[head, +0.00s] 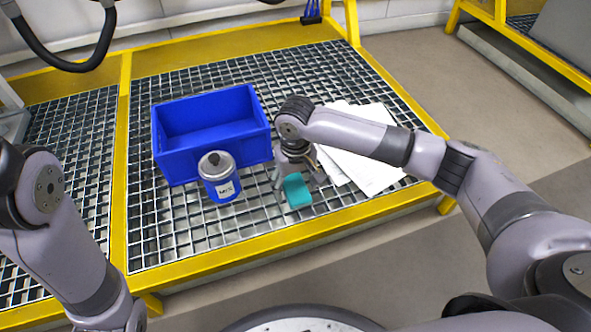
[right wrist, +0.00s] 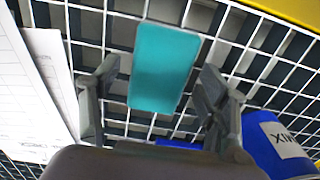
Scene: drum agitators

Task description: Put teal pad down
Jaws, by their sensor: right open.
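The teal pad (head: 297,191) is a small, flat, rounded block at the front middle of the metal grating. My right gripper (head: 298,181) is over it, pointing down, with its fingers spread. In the right wrist view the teal pad (right wrist: 164,67) shows between the two open fingers, with a gap on each side, so neither finger appears to touch it. The grating shows behind it; whether its underside rests fully on the bars is hard to tell. My left arm shows at the left of the head view, but its gripper is out of the picture.
A blue bin (head: 215,153) stands on the grating (head: 170,225) at left of the pad. A blue can (head: 219,180) with a grey top stands before the bin. White papers (head: 365,170) lie right of my gripper. A yellow frame (head: 240,244) edges the grating.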

